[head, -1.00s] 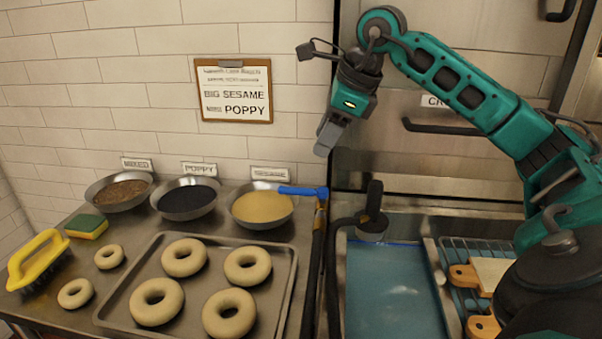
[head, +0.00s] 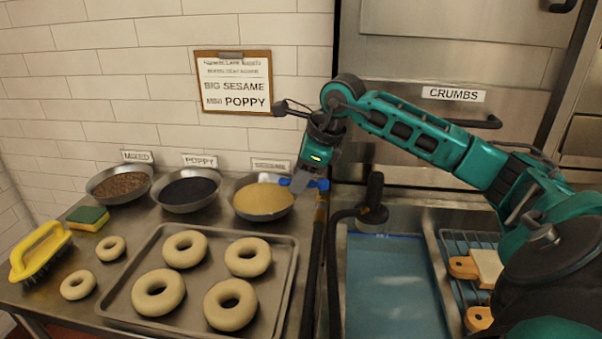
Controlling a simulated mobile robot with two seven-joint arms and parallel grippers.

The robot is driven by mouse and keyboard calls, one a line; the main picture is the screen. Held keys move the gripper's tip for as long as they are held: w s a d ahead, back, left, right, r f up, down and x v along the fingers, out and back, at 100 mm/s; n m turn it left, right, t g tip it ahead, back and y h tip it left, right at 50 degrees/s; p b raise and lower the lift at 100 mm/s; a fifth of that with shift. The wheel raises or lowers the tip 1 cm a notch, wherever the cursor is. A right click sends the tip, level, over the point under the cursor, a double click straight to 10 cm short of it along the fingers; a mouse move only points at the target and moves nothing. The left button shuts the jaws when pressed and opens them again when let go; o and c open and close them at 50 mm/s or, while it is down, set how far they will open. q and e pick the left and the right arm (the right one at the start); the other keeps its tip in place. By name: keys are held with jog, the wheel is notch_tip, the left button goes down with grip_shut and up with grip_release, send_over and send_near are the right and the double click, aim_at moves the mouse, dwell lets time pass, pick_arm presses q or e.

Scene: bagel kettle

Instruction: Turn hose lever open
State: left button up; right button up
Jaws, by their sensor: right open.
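The blue hose lever (head: 320,184) sits on top of the upright pipe (head: 319,225) at the right edge of the counter, pointing left toward the sesame bowl. My right gripper (head: 299,181) is at the lever, with its fingers pointing down and covering the lever's middle. It is open; whether it touches the lever cannot be told. The black hose (head: 334,255) runs beside the pipe, and a black spray handle (head: 374,205) stands to the right by the sink. My left gripper is not in view.
Bowls of sesame (head: 262,200), poppy (head: 188,192) and mixed seeds (head: 121,184) stand along the wall. A tray (head: 205,311) with several bagels lies in front. A yellow brush (head: 40,252) and sponge (head: 88,218) are at left. A water-filled sink (head: 385,285) is at right.

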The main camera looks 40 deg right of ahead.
jog(key=shift+c, duration=0.4)
grip_shut()
